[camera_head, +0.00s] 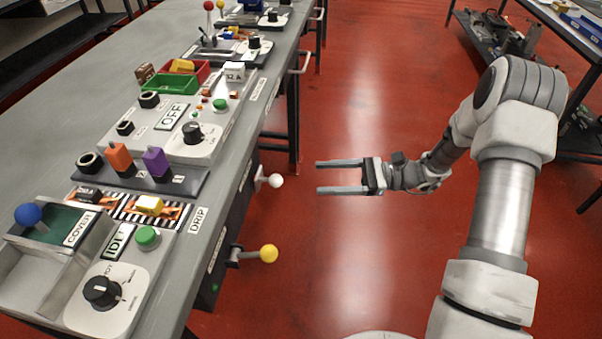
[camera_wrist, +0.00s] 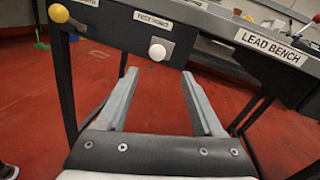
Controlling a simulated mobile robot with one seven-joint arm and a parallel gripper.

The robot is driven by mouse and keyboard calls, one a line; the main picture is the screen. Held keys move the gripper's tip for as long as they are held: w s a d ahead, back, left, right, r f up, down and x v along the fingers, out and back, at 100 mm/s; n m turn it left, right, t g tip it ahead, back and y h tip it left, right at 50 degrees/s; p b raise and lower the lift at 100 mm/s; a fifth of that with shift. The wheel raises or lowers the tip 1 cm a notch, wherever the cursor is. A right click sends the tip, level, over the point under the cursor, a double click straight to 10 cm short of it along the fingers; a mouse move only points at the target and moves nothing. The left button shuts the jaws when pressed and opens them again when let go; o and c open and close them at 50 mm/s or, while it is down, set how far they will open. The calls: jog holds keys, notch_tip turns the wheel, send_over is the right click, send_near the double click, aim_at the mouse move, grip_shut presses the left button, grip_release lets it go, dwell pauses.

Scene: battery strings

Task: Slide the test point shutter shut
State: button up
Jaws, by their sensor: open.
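A label reading "TEST POINT" (camera_wrist: 153,21) is on a dark panel under the bench edge in the wrist view. A white ball knob (camera_wrist: 157,52) sticks out just below it; this knob also shows in the head view (camera_head: 276,181). I cannot tell whether a shutter there is open or shut. My gripper (camera_head: 318,176) is open and empty over the red floor, right of the white knob and apart from it. In the wrist view its two fingers (camera_wrist: 160,82) point toward the panel, with the white knob beyond and between them.
A yellow ball knob (camera_head: 268,254) sticks out of the same bench side, nearer; its label is cut short. The grey bench (camera_head: 225,150) carries several switch panels, a blue knob (camera_head: 28,214) beside a "COVER" label and coloured blocks. Open red floor (camera_head: 350,250) lies right of the bench.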

jog(key=d, duration=0.7)
jog(key=shift+w+d+p, duration=0.25)
jog(key=shift+w+p, duration=0.15)
jog(key=shift+w, duration=0.05)
jog(key=s+d+r+n+t+h, duration=0.2)
jog(key=s+r+n+t+h, duration=0.2)
jog(key=s+r+n+h, duration=0.45)
jog(key=s+d+r+n+t+h, duration=0.2)
jog(key=s+r+n+t+h, duration=0.3)
jog(key=s+r+h, duration=0.6)
notch_tip(320, 180, up, 19)
jog(key=s+g+y+p, duration=0.1)
jog(key=p, duration=1.7)
jog(key=shift+s+d+f+n+y, duration=0.15)
jog(key=shift+s+n+y, duration=0.2)
jog(key=shift+n, duration=0.1)
